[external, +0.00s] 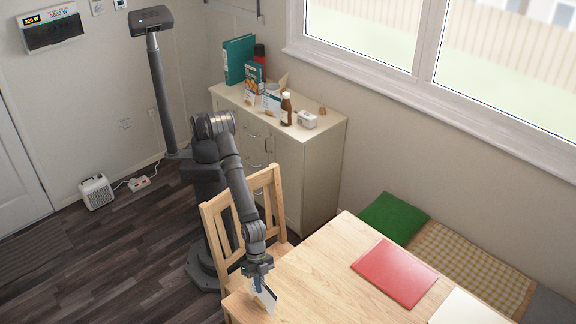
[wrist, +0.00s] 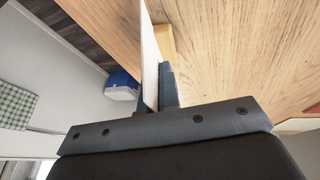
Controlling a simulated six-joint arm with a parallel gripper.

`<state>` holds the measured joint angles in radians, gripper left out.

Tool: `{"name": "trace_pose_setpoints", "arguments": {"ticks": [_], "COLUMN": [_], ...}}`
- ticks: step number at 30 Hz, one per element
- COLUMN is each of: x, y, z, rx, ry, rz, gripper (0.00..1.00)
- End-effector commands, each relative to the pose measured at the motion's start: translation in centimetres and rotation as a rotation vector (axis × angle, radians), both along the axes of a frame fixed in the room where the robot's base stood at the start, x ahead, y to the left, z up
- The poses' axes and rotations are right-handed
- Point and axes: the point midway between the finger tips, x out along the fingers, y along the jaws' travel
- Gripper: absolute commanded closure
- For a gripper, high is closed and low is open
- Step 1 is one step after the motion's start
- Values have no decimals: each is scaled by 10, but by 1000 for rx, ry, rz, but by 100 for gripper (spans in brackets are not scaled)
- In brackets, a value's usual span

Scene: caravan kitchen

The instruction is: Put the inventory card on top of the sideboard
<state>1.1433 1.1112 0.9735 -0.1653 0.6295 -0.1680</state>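The inventory card (external: 268,297) is a thin white sheet, upright and tilted, at the near left edge of the wooden table. My gripper (external: 257,284) points down at that table edge, with the card between its fingers. In the wrist view the card (wrist: 149,55) shows edge-on between the dark fingers (wrist: 158,92), which look closed on it. A small tan piece (wrist: 166,44) is right beside the card; I cannot tell if they are joined. The cream sideboard (external: 322,136) stands at the back against the wall under the window, far from my gripper.
The sideboard top holds teal binders (external: 239,59), a box, a brown bottle (external: 286,109) and a small white device (external: 307,120); its front strip looks clearer. A wooden chair (external: 274,190) stands between table and sideboard. A red folder (external: 394,272) lies on the table (external: 325,262).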

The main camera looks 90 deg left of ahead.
Motion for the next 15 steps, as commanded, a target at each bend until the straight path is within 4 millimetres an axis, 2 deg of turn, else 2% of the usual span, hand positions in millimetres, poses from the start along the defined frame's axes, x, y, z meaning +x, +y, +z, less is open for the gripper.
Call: {"name": "trace_pose_setpoints", "arguments": {"ticks": [5,9,15], "x": [0,0,0], "y": [0,0,0], "z": [-4,-4,-4], "rx": [1,1,1], "ry": [1,1,1], "rz": [0,0,0], "gripper": [100,76,76]}}
